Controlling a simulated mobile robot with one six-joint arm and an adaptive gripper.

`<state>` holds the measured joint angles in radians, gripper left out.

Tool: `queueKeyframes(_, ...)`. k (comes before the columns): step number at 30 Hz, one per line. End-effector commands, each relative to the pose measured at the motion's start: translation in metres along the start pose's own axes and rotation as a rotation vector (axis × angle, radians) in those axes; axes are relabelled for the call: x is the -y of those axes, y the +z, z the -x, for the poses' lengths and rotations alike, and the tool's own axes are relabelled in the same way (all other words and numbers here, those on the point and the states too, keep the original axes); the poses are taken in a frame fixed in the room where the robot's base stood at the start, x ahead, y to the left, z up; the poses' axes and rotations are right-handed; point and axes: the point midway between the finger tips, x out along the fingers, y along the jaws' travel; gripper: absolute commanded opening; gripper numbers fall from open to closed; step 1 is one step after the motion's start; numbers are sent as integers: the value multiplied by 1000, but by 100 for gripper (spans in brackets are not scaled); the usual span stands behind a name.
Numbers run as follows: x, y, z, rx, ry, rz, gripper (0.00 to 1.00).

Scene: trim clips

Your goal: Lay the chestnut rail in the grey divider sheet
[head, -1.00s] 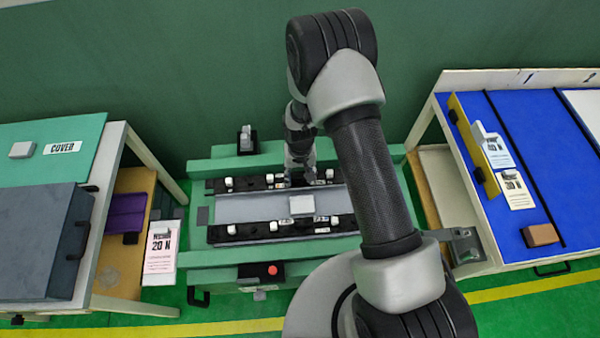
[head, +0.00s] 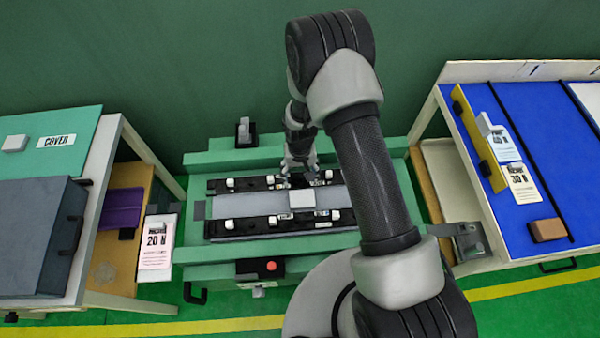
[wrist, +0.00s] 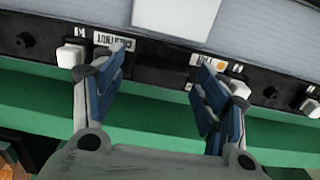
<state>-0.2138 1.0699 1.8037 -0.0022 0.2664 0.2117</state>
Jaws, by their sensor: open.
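The grey sheet (head: 245,203) lies flat on a green bench between two black strips, with a pale block (head: 302,200) on it. In the wrist view the sheet (wrist: 265,35) runs along the top. The far black strip (head: 250,184) carries white clips and a label that appears to read "chestnut" upside down (wrist: 108,42); it also shows in the wrist view (wrist: 160,62). My gripper (head: 300,180) is over this strip. In the wrist view my gripper (wrist: 150,82) is open, its blue-padded fingers apart above the strip with nothing between them. Contact cannot be told.
A near black strip (head: 250,228) with white clips lies parallel. A red button (head: 271,266) is at the bench front. A blue-topped table (head: 540,140) stands right, a table with a dark grey box (head: 40,230) left. A small upright fixture (head: 245,134) stands behind.

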Motion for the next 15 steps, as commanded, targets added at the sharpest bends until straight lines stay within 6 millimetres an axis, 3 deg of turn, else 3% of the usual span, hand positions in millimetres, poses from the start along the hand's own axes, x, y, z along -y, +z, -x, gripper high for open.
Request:
queueKeyframes(11,0,0,0,1,0,0,73)
queueKeyframes(15,0,-1,12,-2,-1,0,73)
